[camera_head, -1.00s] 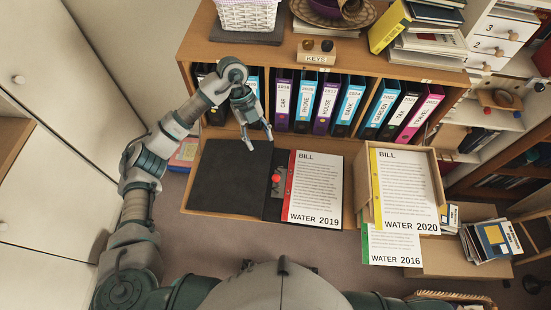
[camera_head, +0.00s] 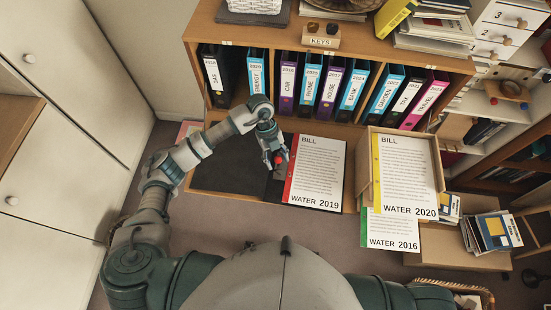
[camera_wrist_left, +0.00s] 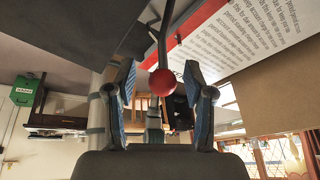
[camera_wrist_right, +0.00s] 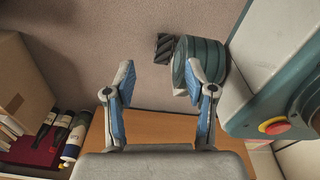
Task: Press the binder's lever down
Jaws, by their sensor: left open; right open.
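The open black binder (camera_head: 228,174) lies flat on the low wooden shelf, its dark cover to the left. The red knob (camera_wrist_left: 162,82) of its lever shows in the left wrist view, on a thin metal rod (camera_wrist_left: 161,38). My left gripper (camera_head: 275,161) is open over the binder's middle, with the red knob between its fingers. I cannot tell whether a finger touches the knob. In the head view the gripper partly hides the lever. My right gripper (camera_wrist_right: 158,82) is open and empty in its wrist view, away from the binder.
The Water 2019 bill (camera_head: 315,172) with a red strip lies just right of the lever. The Water 2020 bill (camera_head: 408,175) lies on a wooden tray farther right, above the Water 2016 bill (camera_head: 393,230). A row of upright binders (camera_head: 331,88) stands behind.

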